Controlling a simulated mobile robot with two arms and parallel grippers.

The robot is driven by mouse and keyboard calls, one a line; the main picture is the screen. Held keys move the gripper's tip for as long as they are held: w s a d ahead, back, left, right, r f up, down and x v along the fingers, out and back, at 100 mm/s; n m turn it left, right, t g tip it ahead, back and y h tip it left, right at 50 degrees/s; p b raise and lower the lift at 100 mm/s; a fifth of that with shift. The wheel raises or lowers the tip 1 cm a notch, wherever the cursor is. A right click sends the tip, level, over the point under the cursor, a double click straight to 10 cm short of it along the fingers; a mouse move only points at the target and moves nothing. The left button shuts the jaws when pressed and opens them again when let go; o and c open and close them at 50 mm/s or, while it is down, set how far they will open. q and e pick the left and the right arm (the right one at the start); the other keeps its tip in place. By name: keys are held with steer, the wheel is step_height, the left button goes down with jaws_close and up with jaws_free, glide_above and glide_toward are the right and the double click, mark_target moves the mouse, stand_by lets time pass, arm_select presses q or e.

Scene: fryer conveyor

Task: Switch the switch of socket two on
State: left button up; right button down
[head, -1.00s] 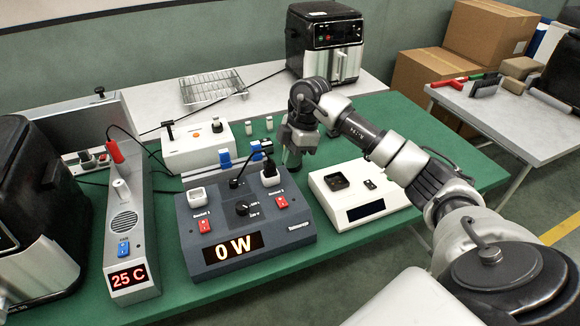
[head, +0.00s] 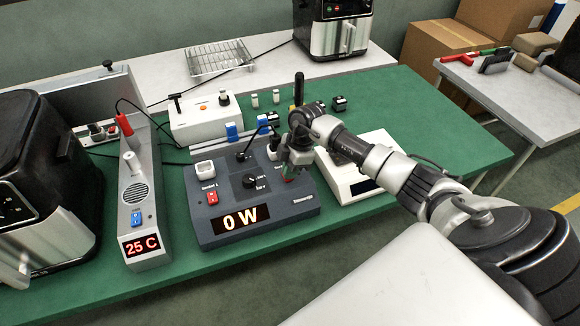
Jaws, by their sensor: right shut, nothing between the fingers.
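The dark grey power meter box (head: 222,232) stands on the green table and its display reads 0 W. The red switch of socket one (head: 212,198) shows on its left, below an empty white socket (head: 203,170). My right gripper (head: 289,176) is shut and empty, pointing down over the right part of the box, at the switch of socket two. My left gripper is not in view.
A white device (head: 372,196) stands right of the box, partly behind my arm. A grey temperature unit (head: 138,205) reading 25 C stands to the left. A black and silver fryer (head: 45,200) is at far left. Green table is clear at the right.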

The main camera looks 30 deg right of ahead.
steer(key=shift+s+f, duration=0.15)
steer(key=shift+f, duration=0.1)
stand_by(0.3)
steer(key=shift+w+d+r, duration=0.15)
steer(key=shift+w, duration=0.7)
steer(key=shift+s+r, duration=0.1)
